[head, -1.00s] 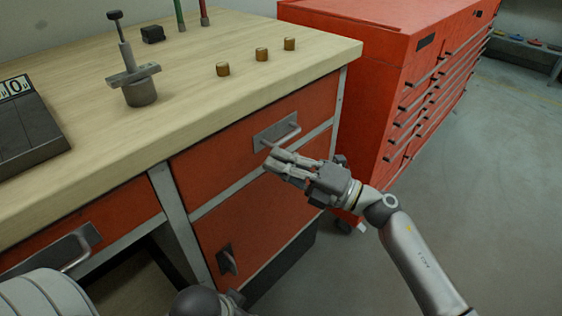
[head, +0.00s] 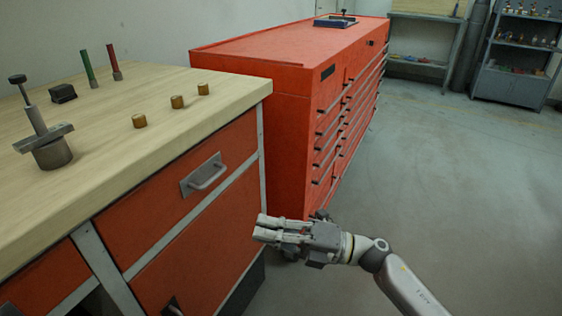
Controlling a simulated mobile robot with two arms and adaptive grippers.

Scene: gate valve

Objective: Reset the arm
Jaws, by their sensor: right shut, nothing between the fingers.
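My right arm comes in from the lower right in the head view. Its gripper (head: 268,229) is shut and empty, pointing left. It is in front of the workbench's right corner, below and to the right of the upper drawer's handle (head: 207,175), and apart from it. The upper drawer (head: 135,215) looks closed. A grey gate valve part with a stem and round cap (head: 50,150) stands upright on the wooden bench top. My left gripper is not in the picture.
Several brass pieces, one of them here (head: 177,102), a black block (head: 62,93), a green-handled tool (head: 88,68) and a red-handled tool (head: 114,62) are on the bench top (head: 165,140). A red tool cabinet (head: 285,130) stands behind. The grey floor (head: 450,190) at right is open.

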